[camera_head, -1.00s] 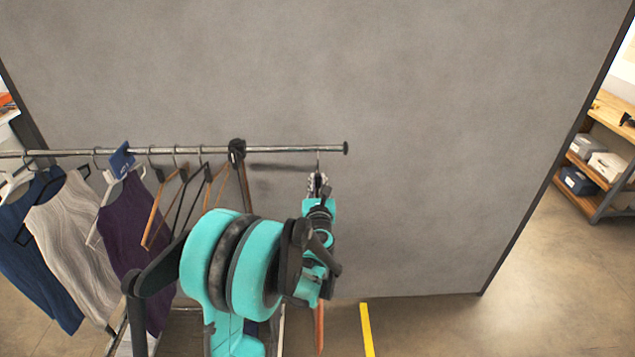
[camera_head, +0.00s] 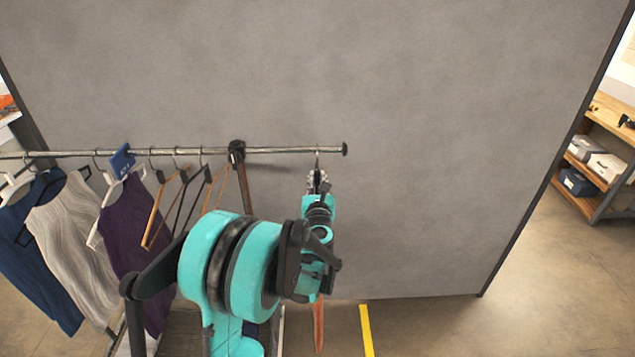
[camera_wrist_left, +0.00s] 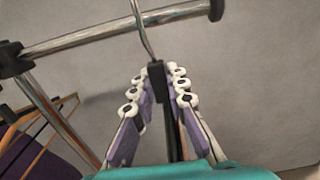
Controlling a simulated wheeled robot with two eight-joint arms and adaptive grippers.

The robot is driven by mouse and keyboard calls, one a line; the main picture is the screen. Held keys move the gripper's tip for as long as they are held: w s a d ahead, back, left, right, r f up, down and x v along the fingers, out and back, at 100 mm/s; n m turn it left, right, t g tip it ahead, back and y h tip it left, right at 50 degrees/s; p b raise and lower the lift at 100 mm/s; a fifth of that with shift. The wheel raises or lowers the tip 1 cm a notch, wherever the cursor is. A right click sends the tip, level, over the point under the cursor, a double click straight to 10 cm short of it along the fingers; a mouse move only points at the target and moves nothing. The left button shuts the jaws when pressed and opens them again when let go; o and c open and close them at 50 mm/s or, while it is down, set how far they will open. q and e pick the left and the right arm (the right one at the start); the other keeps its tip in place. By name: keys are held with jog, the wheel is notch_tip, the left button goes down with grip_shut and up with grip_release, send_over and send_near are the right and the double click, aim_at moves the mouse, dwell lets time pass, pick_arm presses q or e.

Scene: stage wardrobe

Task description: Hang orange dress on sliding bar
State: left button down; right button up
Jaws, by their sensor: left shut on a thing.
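The sliding bar (camera_head: 285,151) is a metal rail running across the head view and ending in a dark cap at the right. My left gripper (camera_head: 317,182) is just below the rail near that end. In the left wrist view its fingers (camera_wrist_left: 158,98) are shut on the dark neck of a hanger (camera_wrist_left: 156,78). The hanger's metal hook rises across the rail; its top is cut off, so I cannot tell whether it rests on it. Only an orange strip of the dress (camera_head: 319,325) shows below my arm, which hides the rest. My right gripper is not in view.
Blue, pale patterned and purple garments (camera_head: 125,225) hang at the left of the rail. Several empty hangers (camera_head: 160,210) hang between them and the dark rail joint (camera_head: 237,152). A grey wall (camera_head: 430,160) stands behind. Shelves (camera_head: 600,170) stand far right.

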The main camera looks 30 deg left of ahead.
pick_arm(q)
jog(key=shift+b+x, duration=0.5)
jog(key=shift+x, duration=2.55)
jog(key=shift+w, duration=0.1)
jog(key=shift+f+b, duration=0.15)
jog(key=shift+b, duration=0.25)
jog(key=shift+f+b, duration=1.55)
jog(key=shift+f, duration=0.1)
jog(key=c, duration=1.4)
grip_release()
jog(key=shift+r, duration=0.1)
jog(key=shift+c, duration=0.2)
